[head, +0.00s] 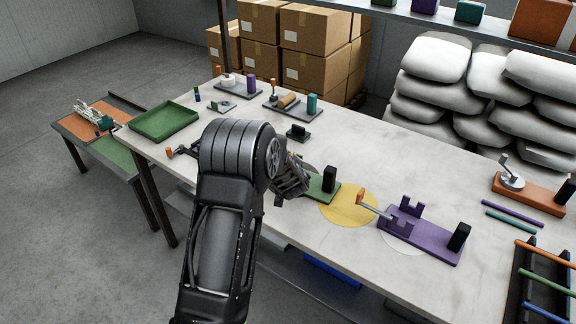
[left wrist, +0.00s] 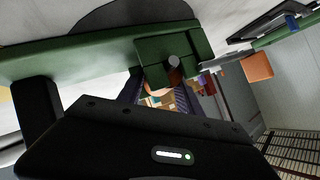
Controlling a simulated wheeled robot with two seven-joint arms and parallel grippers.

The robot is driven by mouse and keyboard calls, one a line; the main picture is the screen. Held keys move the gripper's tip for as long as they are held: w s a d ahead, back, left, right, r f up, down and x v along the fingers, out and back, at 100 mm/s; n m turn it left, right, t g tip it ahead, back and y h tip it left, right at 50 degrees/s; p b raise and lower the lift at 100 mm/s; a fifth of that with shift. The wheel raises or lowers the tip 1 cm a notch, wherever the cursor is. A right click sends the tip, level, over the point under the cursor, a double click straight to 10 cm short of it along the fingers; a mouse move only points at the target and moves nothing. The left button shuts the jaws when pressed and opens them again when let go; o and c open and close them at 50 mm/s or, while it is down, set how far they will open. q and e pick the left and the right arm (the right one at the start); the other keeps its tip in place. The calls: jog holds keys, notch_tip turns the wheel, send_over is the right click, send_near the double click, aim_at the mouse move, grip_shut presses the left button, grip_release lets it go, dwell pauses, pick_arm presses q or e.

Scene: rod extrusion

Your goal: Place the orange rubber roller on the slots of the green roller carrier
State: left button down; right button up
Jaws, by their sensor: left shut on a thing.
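The green roller carrier (head: 322,189) lies on the table over the edge of a yellow disc, with a black block at its right end. My arm hides its left part. In the left wrist view its green slotted block (left wrist: 152,52) is close up, above the gripper. My left gripper (head: 292,178) is low over the carrier's hidden side. It is shut on the orange rubber roller (left wrist: 175,77), of which only a small orange part shows, with a grey shaft end beside the slotted block. I cannot tell whether the shaft sits in the slots. My right gripper is out of view.
A purple carrier (head: 418,236) with an orange-handled crank stands to the right. An empty green tray (head: 164,122) is at the far left. Small fixtures stand at the back. A rack of coloured rods (head: 545,284) is at the right. The table between is mostly clear.

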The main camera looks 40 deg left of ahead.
pick_arm(q)
jog(key=c, duration=0.8)
grip_release()
jog(key=shift+o, duration=0.2)
jog(key=shift+s+r, duration=0.1)
jog(key=shift+s+d+r, duration=0.2)
jog(key=shift+d, duration=0.05)
jog(key=v, duration=1.1)
jog(key=shift+p, duration=0.45)
jog(key=shift+s, duration=0.1)
